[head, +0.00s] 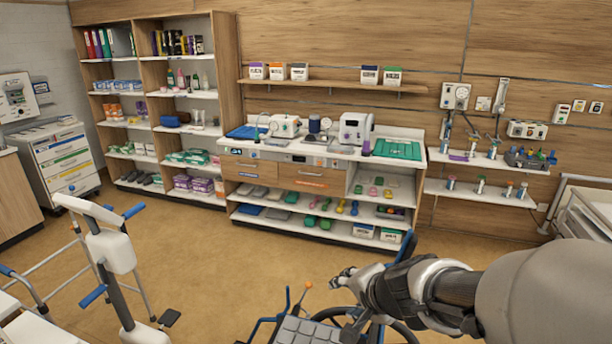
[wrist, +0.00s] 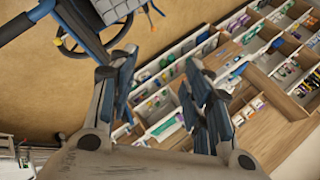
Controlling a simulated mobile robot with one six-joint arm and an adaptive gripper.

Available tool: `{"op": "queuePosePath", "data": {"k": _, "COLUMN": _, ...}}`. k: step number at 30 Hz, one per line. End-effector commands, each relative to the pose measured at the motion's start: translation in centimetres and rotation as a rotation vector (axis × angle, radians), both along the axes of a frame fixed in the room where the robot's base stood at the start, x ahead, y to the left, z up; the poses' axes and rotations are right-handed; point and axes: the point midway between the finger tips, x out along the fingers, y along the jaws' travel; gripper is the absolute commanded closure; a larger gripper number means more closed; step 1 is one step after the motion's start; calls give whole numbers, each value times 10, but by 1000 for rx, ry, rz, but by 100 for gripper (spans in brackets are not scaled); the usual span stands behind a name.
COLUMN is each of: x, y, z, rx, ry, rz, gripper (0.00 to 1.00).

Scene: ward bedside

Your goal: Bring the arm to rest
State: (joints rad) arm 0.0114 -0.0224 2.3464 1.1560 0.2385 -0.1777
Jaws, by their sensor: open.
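My arm (head: 450,285) reaches in from the right edge of the head view, with its thick grey upper part close to the camera. My gripper (head: 345,279) is at the arm's far end, in front of a wheelchair and over the open floor. In the wrist view my gripper (wrist: 163,62) shows two dark blue-grey fingers spread wide apart. Nothing is between them, and they touch nothing that I can see. The arm hides part of the wheelchair and of the floor at the lower right.
The wheelchair (head: 303,332) is below my gripper and also shows in the wrist view (wrist: 75,28). A white walking frame or hoist (head: 110,250) stands at left. A supply counter (head: 320,155) and shelves (head: 155,90) line the back wall. A bed (head: 590,210) is at right. The middle floor (head: 225,250) is clear.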

Motion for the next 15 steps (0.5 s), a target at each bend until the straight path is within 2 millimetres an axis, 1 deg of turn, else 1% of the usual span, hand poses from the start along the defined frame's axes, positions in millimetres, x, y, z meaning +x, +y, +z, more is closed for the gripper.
{"op": "queuePosePath", "data": {"k": 1, "x": -20, "y": 11, "z": 9, "rx": -33, "ry": -28, "rz": 106, "gripper": 55}}
{"op": "queuePosePath", "data": {"k": 2, "x": -33, "y": 18, "z": 14, "rx": -57, "ry": -34, "rz": 171, "gripper": 55}}
{"op": "queuePosePath", "data": {"k": 3, "x": -52, "y": 23, "z": 18, "rx": -96, "ry": -37, "rz": 255, "gripper": 55}}
{"op": "queuePosePath", "data": {"k": 5, "x": -83, "y": 27, "z": 19, "rx": -165, "ry": -31, "rz": 370, "gripper": 55}}
{"op": "queuePosePath", "data": {"k": 6, "x": -105, "y": 27, "z": 18, "rx": -218, "ry": -21, "rz": 441, "gripper": 55}}
{"op": "queuePosePath", "data": {"k": 8, "x": -136, "y": 21, "z": 13, "rx": -301, "ry": 3, "rz": 530, "gripper": 55}}
{"op": "queuePosePath", "data": {"k": 9, "x": -155, "y": 14, "z": 9, "rx": -359, "ry": 24, "rz": 579, "gripper": 55}}
{"op": "queuePosePath", "data": {"k": 12, "x": -196, "y": -8, "z": -1, "rx": -495, "ry": 82, "rz": 661, "gripper": 55}}
{"op": "queuePosePath", "data": {"k": 15, "x": -223, "y": -29, "z": -9, "rx": -600, "ry": 136, "rz": 698, "gripper": 55}}
